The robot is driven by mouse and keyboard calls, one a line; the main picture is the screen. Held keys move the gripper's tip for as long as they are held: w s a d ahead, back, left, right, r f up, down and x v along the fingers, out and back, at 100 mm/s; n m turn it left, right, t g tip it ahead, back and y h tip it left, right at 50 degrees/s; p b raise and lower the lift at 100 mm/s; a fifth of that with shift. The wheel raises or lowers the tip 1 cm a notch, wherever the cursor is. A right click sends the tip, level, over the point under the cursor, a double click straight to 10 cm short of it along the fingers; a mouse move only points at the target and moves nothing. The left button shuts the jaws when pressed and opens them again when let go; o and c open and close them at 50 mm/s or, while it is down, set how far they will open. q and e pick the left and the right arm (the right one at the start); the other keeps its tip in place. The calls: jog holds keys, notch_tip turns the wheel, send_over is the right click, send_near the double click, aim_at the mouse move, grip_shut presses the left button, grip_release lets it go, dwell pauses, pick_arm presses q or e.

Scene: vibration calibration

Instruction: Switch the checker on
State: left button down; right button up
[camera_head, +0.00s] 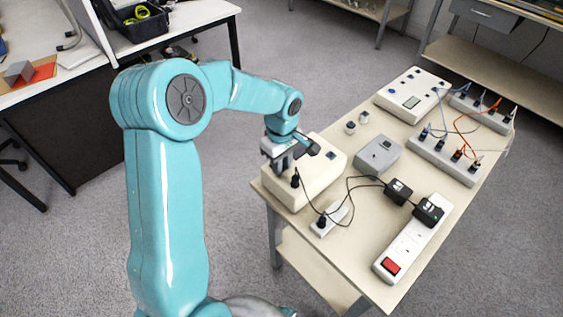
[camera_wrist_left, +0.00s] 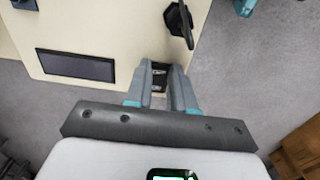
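A beige box (camera_head: 322,170), which I take to be the checker, stands at the table's near left corner. Its top also fills the upper left of the left wrist view (camera_wrist_left: 118,25), with a dark rectangular display (camera_wrist_left: 76,66). My left gripper (camera_head: 281,160) is over the box's left side, pointing down. In the left wrist view its fingers (camera_wrist_left: 162,75) are at the box's edge, a narrow gap between them. A small black part with pale marks, possibly a switch (camera_wrist_left: 158,71), shows in that gap; I cannot tell if the fingers touch it. My right gripper is not in view.
A black plug with a cable (camera_head: 295,181) is at the box's front. A grey box (camera_head: 377,154), a power strip with a red switch (camera_head: 408,247), adapters and another beige instrument (camera_head: 411,93) stand on the table (camera_head: 360,262). Orange and blue leads lie at the back right.

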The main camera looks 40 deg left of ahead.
pick_arm(q)
jog(key=shift+a+r+h+p, duration=0.3)
jog(key=shift+h+p, duration=0.3)
jog(key=shift+p, duration=0.5)
jog(key=shift+a+f+h+p, duration=0.1)
jog(key=shift+a+h+p, duration=0.05)
jog(key=shift+h+p, duration=0.65)
jog(key=shift+w, duration=0.1)
jog(key=c, duration=1)
grip_release()
jog(key=shift+o, duration=0.2)
jog(key=v, duration=1.6)
jog(key=shift+w, duration=0.15)
